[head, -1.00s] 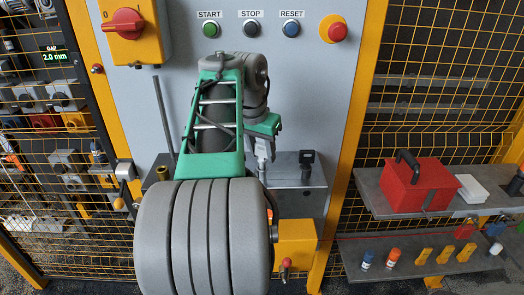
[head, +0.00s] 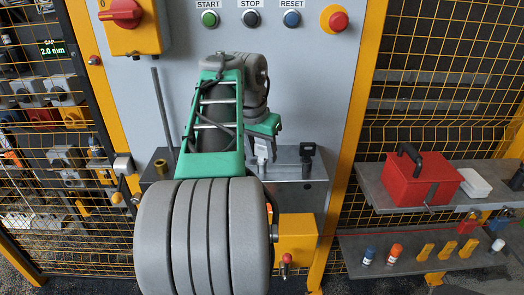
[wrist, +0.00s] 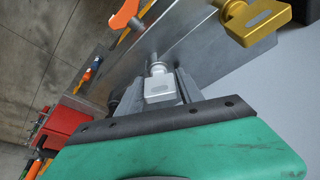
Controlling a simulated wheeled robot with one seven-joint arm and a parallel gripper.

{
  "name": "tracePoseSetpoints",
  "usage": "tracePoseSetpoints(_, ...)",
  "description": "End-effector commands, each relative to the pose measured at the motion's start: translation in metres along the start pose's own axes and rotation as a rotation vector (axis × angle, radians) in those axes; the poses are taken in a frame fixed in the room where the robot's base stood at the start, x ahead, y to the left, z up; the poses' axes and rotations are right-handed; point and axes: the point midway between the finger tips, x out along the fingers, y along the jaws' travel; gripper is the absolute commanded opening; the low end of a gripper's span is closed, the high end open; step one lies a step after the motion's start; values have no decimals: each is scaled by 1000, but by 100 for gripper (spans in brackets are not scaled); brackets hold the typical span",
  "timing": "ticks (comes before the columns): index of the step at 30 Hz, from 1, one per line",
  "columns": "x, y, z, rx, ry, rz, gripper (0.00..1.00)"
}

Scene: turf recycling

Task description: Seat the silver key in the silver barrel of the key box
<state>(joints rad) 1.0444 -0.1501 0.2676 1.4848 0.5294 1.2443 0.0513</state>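The silver key (wrist: 160,89) is between the fingers of my gripper (wrist: 162,92), which looks shut on its flat head. In the head view, the pale key head (head: 262,151) shows under my gripper (head: 263,146). The key points down at the top of the grey metal key box (head: 296,187); the box top also shows in the wrist view (wrist: 195,40). A round silver piece lies at the key's lower end; I cannot tell how far the key is in the silver barrel.
A black key (head: 307,151) stands close right of my gripper. A brass key (wrist: 256,17) and an orange-handled one (wrist: 126,14) stand nearby. The control panel (head: 285,60) rises behind. A red box (head: 417,180) stands on the right shelf.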

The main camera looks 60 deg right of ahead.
Motion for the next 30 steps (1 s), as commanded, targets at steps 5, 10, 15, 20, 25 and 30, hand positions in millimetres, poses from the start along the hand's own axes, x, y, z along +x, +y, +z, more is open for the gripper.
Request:
tracePoseSetpoints(5, 0, 0, 0, 0, 0, 0, 59)
tracePoseSetpoints(10, 0, 0, 0, 0, 0, 0, 63)
tracePoseSetpoints(15, -5, 0, -1, 0, 1, 0, 63)
tracePoseSetpoints(20, -34, -1, -2, 0, 2, -2, 63)
tracePoseSetpoints(25, -69, -1, -2, -1, 0, -1, 63)
tracePoseSetpoints(30, -80, 0, -1, 1, 0, 0, 63)
